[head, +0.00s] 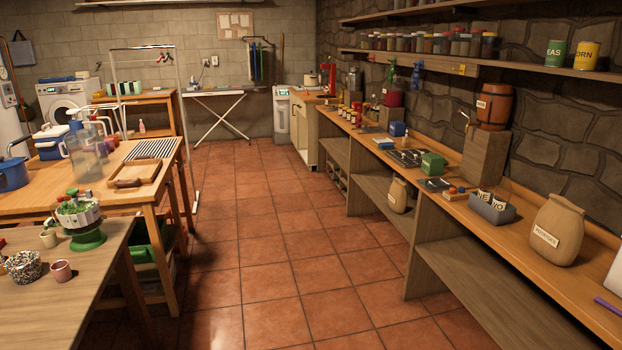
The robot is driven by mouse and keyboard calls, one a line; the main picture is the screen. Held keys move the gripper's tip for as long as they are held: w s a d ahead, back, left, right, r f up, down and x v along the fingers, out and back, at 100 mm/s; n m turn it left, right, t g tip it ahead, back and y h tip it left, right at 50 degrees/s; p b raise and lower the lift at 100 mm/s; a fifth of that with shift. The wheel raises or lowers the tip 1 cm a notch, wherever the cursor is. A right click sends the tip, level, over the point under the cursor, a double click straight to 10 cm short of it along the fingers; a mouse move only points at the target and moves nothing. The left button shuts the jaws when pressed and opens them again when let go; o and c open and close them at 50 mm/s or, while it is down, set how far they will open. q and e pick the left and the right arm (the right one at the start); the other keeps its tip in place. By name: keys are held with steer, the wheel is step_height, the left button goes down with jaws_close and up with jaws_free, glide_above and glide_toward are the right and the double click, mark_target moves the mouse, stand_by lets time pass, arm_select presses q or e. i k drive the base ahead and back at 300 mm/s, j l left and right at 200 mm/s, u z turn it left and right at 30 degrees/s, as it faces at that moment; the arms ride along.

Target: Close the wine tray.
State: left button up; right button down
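Neither of my grippers is in view. No wine tray can be made out for certain. Under the far part of the right-hand counter, a low rack (337,184) holds what look like dark bottles. It is small and dim here, and I cannot tell whether it is pulled out or pushed in. A wooden tray with handles (140,175) lies on the left table, and no bottles show in it.
A tiled floor aisle (265,230) runs clear between the left tables and the long right counter (460,205). An ironing board (215,93) stands at the back.

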mark_target(430, 185)
steer(key=i+u, duration=0.15)
steer(key=i, duration=1.25)
steer(key=i+z, duration=0.15)
steer(key=i, duration=0.3)
steer(key=i+j+z, duration=0.2)
steer(key=i, duration=0.25)
steer(key=i+z, duration=0.15)
steer(key=i, duration=0.25)
steer(key=i+j+z, duration=0.1)
steer(key=i+z, duration=0.3)
steer(key=i+j+z, duration=0.25)
steer(key=z, duration=0.15)
steer(key=i+j+z, duration=0.4)
steer(key=i+l, duration=0.05)
